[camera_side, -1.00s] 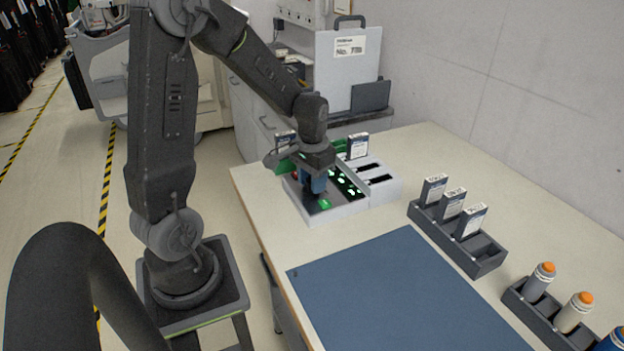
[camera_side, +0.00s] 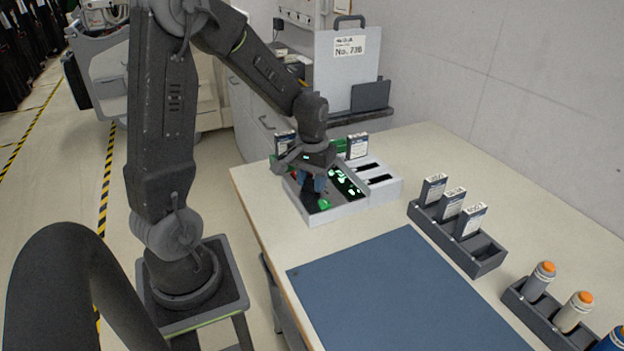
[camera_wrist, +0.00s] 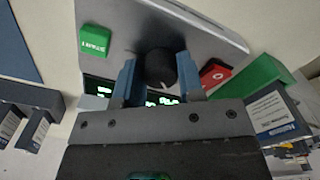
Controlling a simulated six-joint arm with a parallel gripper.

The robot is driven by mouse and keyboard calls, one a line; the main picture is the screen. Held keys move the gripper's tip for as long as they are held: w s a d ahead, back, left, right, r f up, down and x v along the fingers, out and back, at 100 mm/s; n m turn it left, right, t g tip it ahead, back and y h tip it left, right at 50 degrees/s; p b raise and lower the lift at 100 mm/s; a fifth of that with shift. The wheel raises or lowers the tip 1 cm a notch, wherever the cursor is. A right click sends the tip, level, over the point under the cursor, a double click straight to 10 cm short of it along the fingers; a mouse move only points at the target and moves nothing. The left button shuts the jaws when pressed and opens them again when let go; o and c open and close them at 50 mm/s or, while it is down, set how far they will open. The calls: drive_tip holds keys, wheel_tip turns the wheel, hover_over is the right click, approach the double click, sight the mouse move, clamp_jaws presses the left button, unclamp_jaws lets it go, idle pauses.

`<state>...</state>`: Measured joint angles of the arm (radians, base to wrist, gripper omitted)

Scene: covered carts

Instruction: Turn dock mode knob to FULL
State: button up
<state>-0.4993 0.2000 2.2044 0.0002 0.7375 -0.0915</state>
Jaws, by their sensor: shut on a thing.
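The dock (camera_side: 345,212) is a light grey unit at the far left end of the table. Its black round knob (camera_wrist: 160,68) sits between the two blue fingers of my gripper (camera_wrist: 158,78) in the wrist view, and the fingers are shut on it. A pale pointer line shows on the knob's face; the mode labels cannot be read. In the side view my gripper (camera_side: 313,186) points down over the dock and hides the knob. A green START button (camera_wrist: 95,40) and a red button (camera_wrist: 214,73) flank the knob. The lit green display (camera_side: 346,182) is partly covered in the wrist view.
Labelled drives stand in the dock's back (camera_side: 357,146) and in a dark rack (camera_side: 460,240) on the right. Orange-capped bottles (camera_side: 541,280) stand at the front right. A blue mat (camera_side: 400,295) lies bare in front of the dock.

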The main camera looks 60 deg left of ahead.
sight(312, 180)
drive_tip(key=o, duration=0.9)
drive_tip(key=shift+r, duration=0.1)
wheel_tip(312, 180, up, 14)
drive_tip(key=shift+f, duration=0.15)
drive_tip(key=s+d+m+t, duration=0.2)
drive_tip(key=s+d, duration=0.1)
drive_tip(key=d, duration=0.2)
drive_tip(key=s+d+r+m+t, duration=0.1)
drive_tip(key=s+d+m, duration=0.1)
drive_tip(key=s+d, duration=0.2)
drive_tip(key=s+d+m+t, duration=0.2)
drive_tip(key=s+d, duration=0.1)
drive_tip(key=d, duration=0.4)
drive_tip(key=shift+s+d+r+m+t, duration=0.15)
drive_tip(key=shift+s+r+m+t, duration=0.15)
drive_tip(key=shift+s+m, duration=0.1)
